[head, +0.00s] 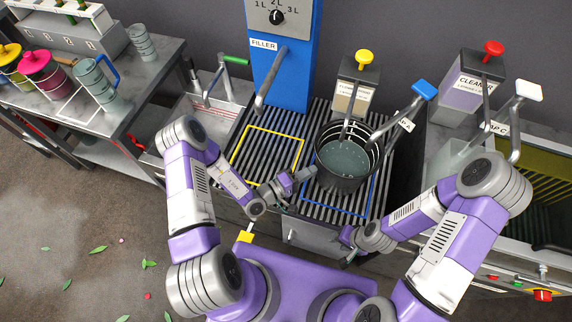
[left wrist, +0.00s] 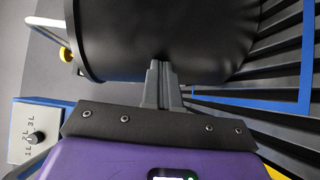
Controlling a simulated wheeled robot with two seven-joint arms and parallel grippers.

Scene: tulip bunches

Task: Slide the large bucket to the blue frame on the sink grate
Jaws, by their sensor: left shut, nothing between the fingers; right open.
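The large black bucket (head: 326,168) stands upright on the sink grate (head: 318,118) and holds greyish liquid. Its base appears to be over the blue frame (head: 375,196), whose front and right lines show; the bucket hides the back, so I cannot tell whether it is fully inside. My left gripper (head: 308,174) is shut and empty at the bucket's left side. In the left wrist view its fingertips (left wrist: 160,66) are against or very near the bucket's wall (left wrist: 165,35). My right gripper (head: 346,262) is open and empty, low in front of the sink, apart from the bucket.
A yellow frame (head: 268,150) on the grate to the left is empty. The blue filler (head: 284,70) stands behind it. A flower food dispenser (head: 354,92) and a blue-handled tap (head: 424,91) are behind and right of the bucket. A cleaner dispenser (head: 470,88) is farther right.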

